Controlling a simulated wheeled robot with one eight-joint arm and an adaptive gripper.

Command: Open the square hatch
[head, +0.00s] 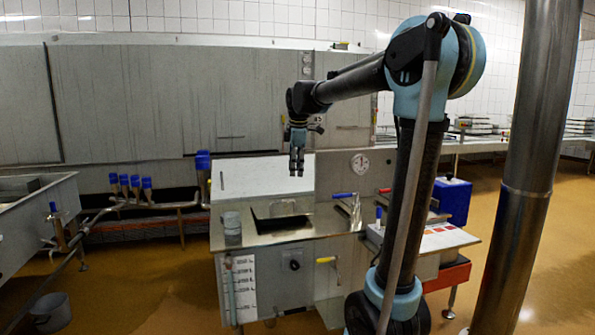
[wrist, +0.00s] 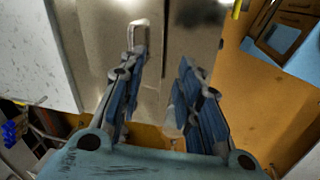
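My gripper (head: 297,168) hangs from the arm with its fingers pointing down, above the steel counter's back part. In the wrist view its two blue-grey fingers (wrist: 163,75) are apart with nothing between them. A steel panel (wrist: 112,50) with a pale loop handle (wrist: 138,34) lies beyond the left fingertip. The handle looks close to that fingertip, but contact cannot be told.
A white panel (head: 262,177) stands behind the steel counter (head: 275,237). A grey cup (head: 232,222) and blue- and red-handled tools (head: 345,196) are on top. A steel column (head: 527,165) stands at right; open floor (head: 155,270) is at left.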

